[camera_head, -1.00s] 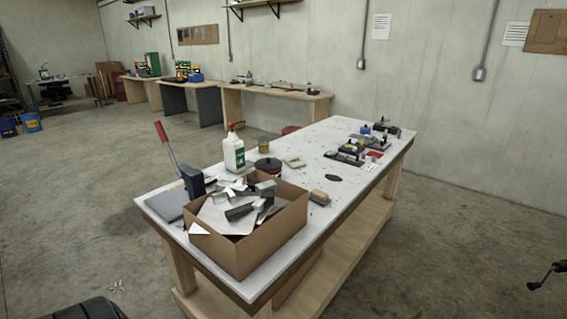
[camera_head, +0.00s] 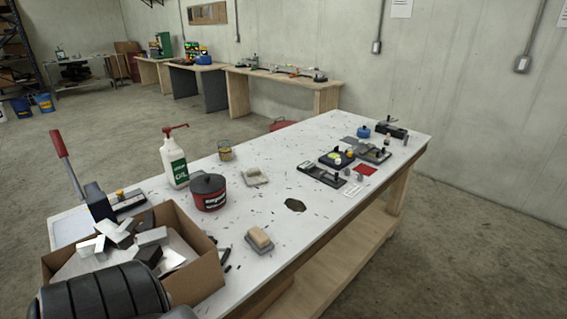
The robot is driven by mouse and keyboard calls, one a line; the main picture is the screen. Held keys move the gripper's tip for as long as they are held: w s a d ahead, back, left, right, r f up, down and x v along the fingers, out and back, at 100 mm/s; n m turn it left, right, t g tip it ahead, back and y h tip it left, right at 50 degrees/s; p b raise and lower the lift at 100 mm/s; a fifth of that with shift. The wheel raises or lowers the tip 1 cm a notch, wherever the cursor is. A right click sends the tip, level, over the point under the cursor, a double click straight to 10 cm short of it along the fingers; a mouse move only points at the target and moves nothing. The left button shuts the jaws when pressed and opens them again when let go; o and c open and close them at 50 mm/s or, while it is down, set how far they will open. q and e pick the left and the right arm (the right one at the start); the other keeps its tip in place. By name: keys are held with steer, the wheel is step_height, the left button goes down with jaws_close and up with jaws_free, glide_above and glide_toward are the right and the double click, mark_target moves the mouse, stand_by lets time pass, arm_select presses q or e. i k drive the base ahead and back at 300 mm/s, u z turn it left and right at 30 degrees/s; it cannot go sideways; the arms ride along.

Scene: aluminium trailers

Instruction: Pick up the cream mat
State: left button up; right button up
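A small cream square (camera_head: 254,176), which looks like the cream mat, lies flat on the white-topped workbench (camera_head: 290,185), right of the red and black tin (camera_head: 208,192). Something small seems to rest on it, too small to make out. A tan block on a grey base (camera_head: 260,240) sits nearer, by the bench's front edge. Neither of my grippers is in view. A dark ribbed part, probably of my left arm, covers the bottom left corner and part of the cardboard box.
An open cardboard box (camera_head: 205,275) of metal offcuts stands at the near left end. Black fixtures (camera_head: 322,174) and a red square (camera_head: 365,170) lie farther right.

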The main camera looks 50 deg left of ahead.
mark_target(253, 176)
steer(key=i, duration=3.05)
steer(key=u, duration=1.9)
